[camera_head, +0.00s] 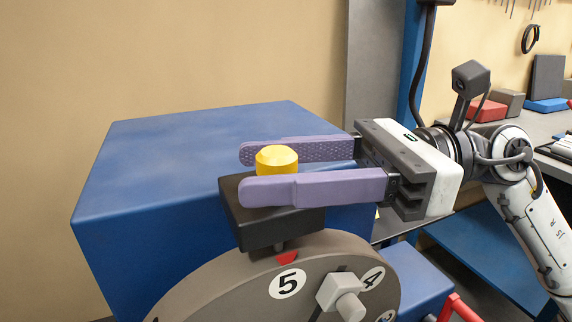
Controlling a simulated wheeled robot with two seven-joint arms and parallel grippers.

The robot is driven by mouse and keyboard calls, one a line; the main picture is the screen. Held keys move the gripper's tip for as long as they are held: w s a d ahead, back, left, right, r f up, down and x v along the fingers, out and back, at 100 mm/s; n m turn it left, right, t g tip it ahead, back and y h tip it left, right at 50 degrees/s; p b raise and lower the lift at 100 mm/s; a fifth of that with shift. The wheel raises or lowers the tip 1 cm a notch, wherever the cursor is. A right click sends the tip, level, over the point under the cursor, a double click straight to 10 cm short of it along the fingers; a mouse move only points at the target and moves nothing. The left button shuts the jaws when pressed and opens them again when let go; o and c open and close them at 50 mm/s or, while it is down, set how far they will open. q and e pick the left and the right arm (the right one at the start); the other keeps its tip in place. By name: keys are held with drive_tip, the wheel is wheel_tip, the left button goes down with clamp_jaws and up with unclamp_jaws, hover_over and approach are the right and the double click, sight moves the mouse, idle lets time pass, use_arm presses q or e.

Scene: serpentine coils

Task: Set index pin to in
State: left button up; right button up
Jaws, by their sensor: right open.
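The index pin's yellow knob (277,160) stands on top of a black block (272,226) above the rim of a grey numbered dial (240,275). A red pointer (287,258) under the block sits by the number 5 (287,283). My right gripper (255,172) comes in from the right with its two purple fingers apart. One finger is on the far side of the yellow knob and one on the near side; I cannot tell whether either touches it. The near finger hides the knob's lower part. My left gripper is not in view.
A large blue box (150,200) stands behind the dial. A light grey clamp-like part (342,296) sits on the dial's face near the number 4. A red bar (459,308) is at the lower right. A workbench (520,125) with blocks stands at the back right.

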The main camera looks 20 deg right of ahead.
drive_tip(key=shift+d+f, duration=0.1)
drive_tip(key=shift+d, duration=0.2)
drive_tip(key=b+v, duration=0.3)
drive_tip(key=v, duration=0.6)
drive_tip(key=shift+s+d, duration=0.2)
drive_tip(key=shift+d, duration=0.15)
